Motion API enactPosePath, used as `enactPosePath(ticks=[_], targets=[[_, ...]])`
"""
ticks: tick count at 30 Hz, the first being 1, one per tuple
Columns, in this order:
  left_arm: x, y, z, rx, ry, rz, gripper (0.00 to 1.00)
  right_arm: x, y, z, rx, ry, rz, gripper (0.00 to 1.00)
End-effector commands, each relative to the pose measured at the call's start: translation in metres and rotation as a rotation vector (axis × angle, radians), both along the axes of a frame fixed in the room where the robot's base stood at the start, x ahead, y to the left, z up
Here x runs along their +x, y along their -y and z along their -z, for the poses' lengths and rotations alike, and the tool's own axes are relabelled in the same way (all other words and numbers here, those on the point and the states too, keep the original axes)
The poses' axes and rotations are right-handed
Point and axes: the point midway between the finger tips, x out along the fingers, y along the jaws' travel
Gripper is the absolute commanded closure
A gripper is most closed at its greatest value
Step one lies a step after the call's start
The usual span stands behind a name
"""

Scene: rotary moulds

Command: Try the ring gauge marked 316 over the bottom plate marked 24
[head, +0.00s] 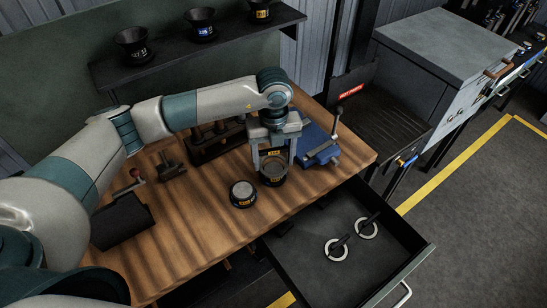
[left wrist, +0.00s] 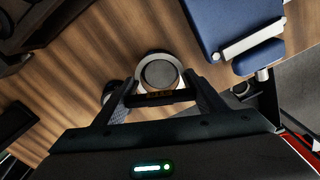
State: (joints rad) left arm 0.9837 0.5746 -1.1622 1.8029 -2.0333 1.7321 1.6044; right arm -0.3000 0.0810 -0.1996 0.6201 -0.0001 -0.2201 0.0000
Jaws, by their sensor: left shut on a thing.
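My left gripper (head: 273,156) points down over the bench and is shut on the dark handle (left wrist: 160,97) of a ring gauge, which bears an orange label. The gauge's pale ring (left wrist: 137,72) shows in the left wrist view around the grey top of a bottom plate (left wrist: 159,73). That plate (head: 271,179) is dark with a yellow label in the head view. I cannot tell whether the ring rests on it or has passed down over it. A second bottom plate (head: 243,194) stands to its left. The numbers are too small to read. My right gripper is not in view.
Two ring gauges (head: 336,250) (head: 366,228) lie in the open drawer (head: 395,258). A blue vise (head: 318,146) stands close right of the gripper. Dark fixtures (head: 205,142) stand behind it. Several black funnel-like moulds (head: 132,45) stand on the shelf.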

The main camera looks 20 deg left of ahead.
Motion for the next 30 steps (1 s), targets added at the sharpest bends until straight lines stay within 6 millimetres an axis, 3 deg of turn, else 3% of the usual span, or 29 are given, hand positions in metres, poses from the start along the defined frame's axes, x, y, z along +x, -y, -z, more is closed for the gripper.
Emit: enactPosePath(ticks=[30], targets=[[0.0001, 0.0002, 0.0088, 0.0, 0.0, 0.0, 0.58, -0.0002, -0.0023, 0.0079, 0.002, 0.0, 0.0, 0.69]])
